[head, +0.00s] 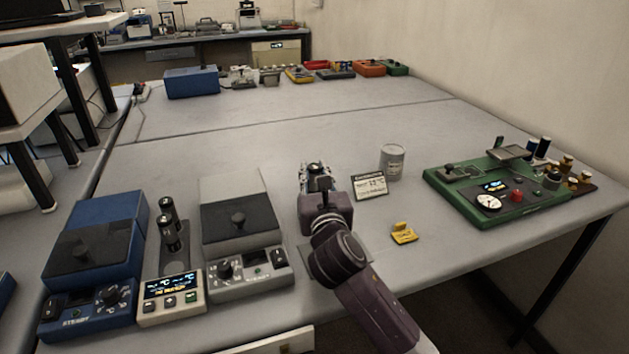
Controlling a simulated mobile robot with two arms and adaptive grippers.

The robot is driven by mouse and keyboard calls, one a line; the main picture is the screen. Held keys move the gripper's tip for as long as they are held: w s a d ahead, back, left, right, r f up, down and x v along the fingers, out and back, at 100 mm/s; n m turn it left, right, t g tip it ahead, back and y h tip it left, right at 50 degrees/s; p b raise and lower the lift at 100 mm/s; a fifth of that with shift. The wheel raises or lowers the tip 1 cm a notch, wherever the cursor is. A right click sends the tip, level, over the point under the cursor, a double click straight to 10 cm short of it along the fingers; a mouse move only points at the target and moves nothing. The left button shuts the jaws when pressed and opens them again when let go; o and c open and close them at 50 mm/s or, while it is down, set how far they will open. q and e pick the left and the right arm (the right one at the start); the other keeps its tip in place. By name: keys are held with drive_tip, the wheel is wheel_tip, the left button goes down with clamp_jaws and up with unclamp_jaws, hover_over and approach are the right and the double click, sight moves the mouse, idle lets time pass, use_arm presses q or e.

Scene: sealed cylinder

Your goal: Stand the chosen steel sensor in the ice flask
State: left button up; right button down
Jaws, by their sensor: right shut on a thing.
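My right gripper (317,172) is over the middle of the table, pointing away from me. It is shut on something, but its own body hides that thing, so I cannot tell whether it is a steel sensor. A grey upright cylinder (392,163) with a label stands to the right of the gripper, apart from it. It may be the ice flask; I cannot read its label. A small card with printed figures (370,186) stands just in front of the cylinder, between it and the gripper. My left gripper is not in view.
A blue unit (92,250), a display box (172,297) with two dark cylinders behind it, and a grey unit (240,235) stand front left. A yellow tag (403,233) lies front right. A green instrument (495,188) stands at right.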

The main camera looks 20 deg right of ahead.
drive_tip(key=shift+f, duration=0.85)
drive_tip(key=shift+f, duration=0.15)
drive_tip(key=c, duration=1.7)
unclamp_jaws()
drive_tip(key=shift+s+a, duration=0.1)
drive_tip(key=shift+s, duration=0.1)
drive_tip(key=s+p, duration=0.1)
drive_tip(key=s, duration=0.2)
drive_tip(key=s+a+p, duration=0.1)
drive_tip(key=s, duration=0.3)
drive_tip(key=s+p, duration=0.2)
drive_tip(key=s, duration=0.2)
drive_tip(key=shift+s+a, duration=0.25)
drive_tip(key=shift+a, duration=0.15)
